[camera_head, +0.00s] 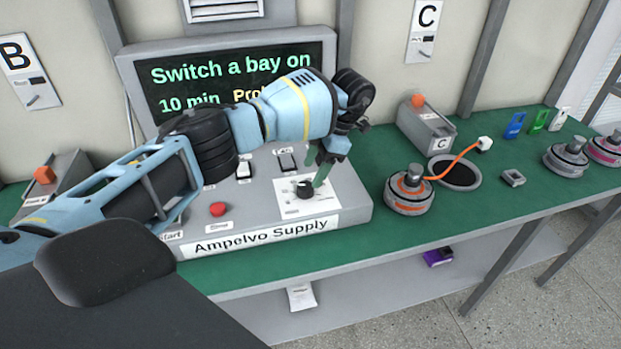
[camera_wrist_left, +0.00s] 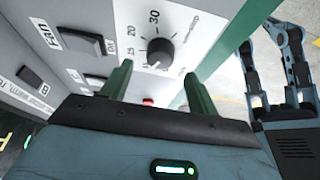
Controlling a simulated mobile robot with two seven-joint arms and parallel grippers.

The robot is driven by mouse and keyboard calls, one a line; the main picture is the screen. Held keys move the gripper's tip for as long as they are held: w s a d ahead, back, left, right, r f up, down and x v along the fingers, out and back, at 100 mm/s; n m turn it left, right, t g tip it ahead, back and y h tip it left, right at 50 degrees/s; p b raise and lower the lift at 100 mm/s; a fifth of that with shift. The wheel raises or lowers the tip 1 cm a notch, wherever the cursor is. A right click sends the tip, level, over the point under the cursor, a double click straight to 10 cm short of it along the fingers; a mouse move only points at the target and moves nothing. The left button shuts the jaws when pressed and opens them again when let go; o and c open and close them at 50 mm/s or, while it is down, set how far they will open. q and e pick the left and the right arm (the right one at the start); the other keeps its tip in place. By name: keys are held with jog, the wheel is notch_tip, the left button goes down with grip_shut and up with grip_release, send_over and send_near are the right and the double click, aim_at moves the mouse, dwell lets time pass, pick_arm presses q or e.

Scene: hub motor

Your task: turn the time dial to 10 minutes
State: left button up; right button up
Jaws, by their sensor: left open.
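The time dial (camera_head: 305,188) is a black knob on a white scale card on the sloped supply panel. In the left wrist view the dial (camera_wrist_left: 160,53) shows beside printed numbers including 30, 20 and 15; I cannot read its setting surely. My left gripper (camera_head: 320,172) points down at the dial, its green fingers close to it. In the left wrist view the open fingers (camera_wrist_left: 158,88) appear on either side of the knob, with a gap; contact cannot be told.
The supply panel (camera_head: 345,205) carries a red stop button (camera_head: 218,209) and rocker switches near the dial. A screen (camera_head: 235,80) behind reads "Switch a bay on" and "10 min". A hub motor (camera_head: 409,191) with an orange cable stands right on the green bench (camera_head: 480,215).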

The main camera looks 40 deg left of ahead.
pick_arm(q)
jog(key=v, duration=0.3)
dwell(0.5)
